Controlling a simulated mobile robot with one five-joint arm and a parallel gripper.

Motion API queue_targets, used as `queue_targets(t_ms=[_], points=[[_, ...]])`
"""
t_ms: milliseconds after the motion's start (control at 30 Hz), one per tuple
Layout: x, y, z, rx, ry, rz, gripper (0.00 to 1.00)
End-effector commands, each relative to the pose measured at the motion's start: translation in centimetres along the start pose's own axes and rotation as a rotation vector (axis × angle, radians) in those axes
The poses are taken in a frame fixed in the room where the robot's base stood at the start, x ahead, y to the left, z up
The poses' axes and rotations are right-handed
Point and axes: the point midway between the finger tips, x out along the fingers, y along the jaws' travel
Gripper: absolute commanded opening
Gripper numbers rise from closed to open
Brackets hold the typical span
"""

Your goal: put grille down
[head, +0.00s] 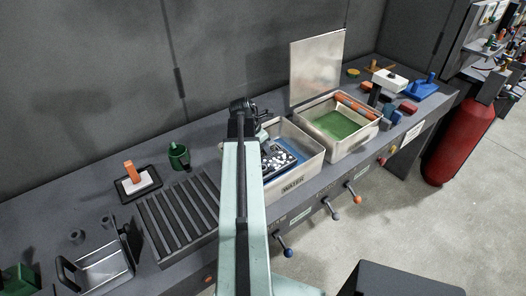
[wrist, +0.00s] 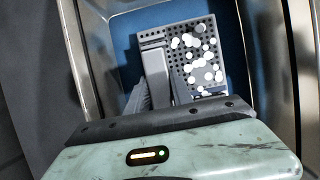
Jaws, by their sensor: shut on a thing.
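The grille (wrist: 207,88) is a dark perforated plate with several white round pieces on its right part. It also shows in the head view (head: 268,163), inside the left basin marked WATER (head: 309,168). My gripper (wrist: 160,88) is shut on the grey bar-like handle at the grille's left side. In the wrist view the grille is over the blue interior of the basin, within its metal walls (wrist: 279,60). I cannot tell whether it touches the basin's bottom. My arm hides part of the basin in the head view.
A second basin with green inside (head: 336,124) stands to the right, with a raised metal lid (head: 317,66) behind. A slatted rack (head: 178,216), a green cup (head: 179,155) and a metal basket (head: 105,266) are to the left. Levers (head: 354,198) stick out in front.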

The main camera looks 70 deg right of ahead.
Motion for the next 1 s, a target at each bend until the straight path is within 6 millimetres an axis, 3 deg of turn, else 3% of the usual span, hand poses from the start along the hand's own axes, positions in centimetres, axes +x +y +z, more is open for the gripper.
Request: queue_targets(t_ms=[533,567,600,1000], points=[[1.0,0.0,-0.5,-0.001,-0.001,0.0,0.0],[1.0,0.1,-0.5,-0.001,0.0,0.0,0.35],[1.0,0.0,-0.5,-0.001,0.0,0.0,0.47],[0.7,0.1,-0.4,-0.002,0.0,0.001,0.49]])
